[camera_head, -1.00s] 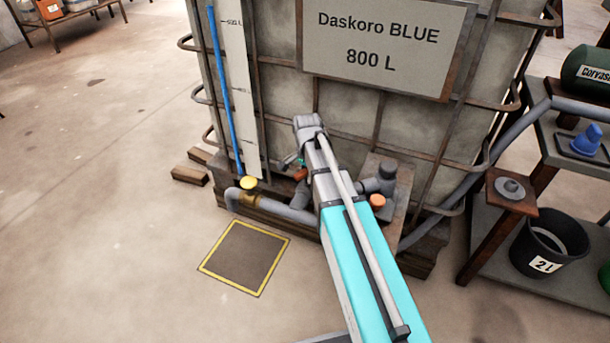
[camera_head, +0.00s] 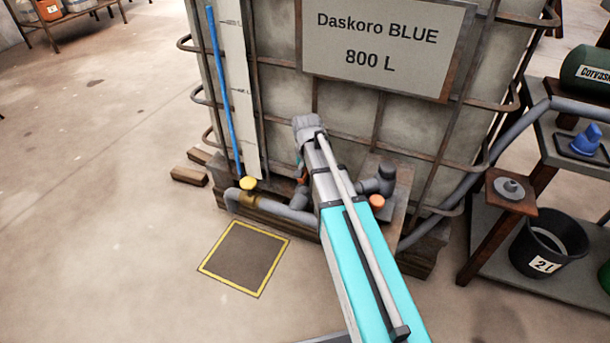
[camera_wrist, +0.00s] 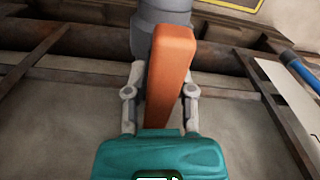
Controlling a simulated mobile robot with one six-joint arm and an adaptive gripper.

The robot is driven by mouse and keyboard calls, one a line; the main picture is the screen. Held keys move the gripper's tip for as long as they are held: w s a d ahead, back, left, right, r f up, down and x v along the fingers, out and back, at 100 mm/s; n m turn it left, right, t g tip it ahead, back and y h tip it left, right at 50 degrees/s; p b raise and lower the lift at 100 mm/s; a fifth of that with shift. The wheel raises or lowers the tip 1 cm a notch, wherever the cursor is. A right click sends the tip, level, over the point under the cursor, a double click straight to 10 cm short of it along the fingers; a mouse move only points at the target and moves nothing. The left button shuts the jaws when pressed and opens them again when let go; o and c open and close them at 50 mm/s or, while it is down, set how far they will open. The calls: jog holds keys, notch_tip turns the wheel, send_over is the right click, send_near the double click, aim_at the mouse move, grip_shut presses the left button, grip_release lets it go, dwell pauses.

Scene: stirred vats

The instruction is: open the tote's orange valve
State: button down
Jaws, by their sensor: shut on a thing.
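The tote (camera_head: 285,100) is a grey caged tank with a sign reading "Daskoro BLUE 800 L". Its orange valve handle (camera_wrist: 172,75) is a long flat lever that stands large in the wrist view, on a grey pipe fitting (camera_wrist: 162,14). My gripper (camera_wrist: 160,85) is shut on the handle, with one grey finger on each side of it. In the head view my arm covers most of the valve. Only a sliver of orange handle (camera_head: 302,180) shows at the arm's left edge, and my fingers are hidden there.
A yellow-topped tap (camera_head: 248,184) sits on the pipe left of my arm. An orange cap (camera_head: 377,201) is to the right. A yellow-edged floor square (camera_head: 244,258) lies in front. At right stand a shelf (camera_head: 482,235) and a black bucket (camera_head: 548,245).

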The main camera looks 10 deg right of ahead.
jog(key=shift+a, duration=0.1)
jog(key=c, duration=0.5)
grip_release()
jog(key=shift+c, duration=0.2)
jog(key=shift+r, duration=0.1)
notch_tip(320, 180, up, 21)
jog(key=p, duration=2.1)
jog(key=shift+s+r+p, duration=0.1)
jog(key=shift+r+p, duration=0.35)
jog(key=shift+p, duration=0.1)
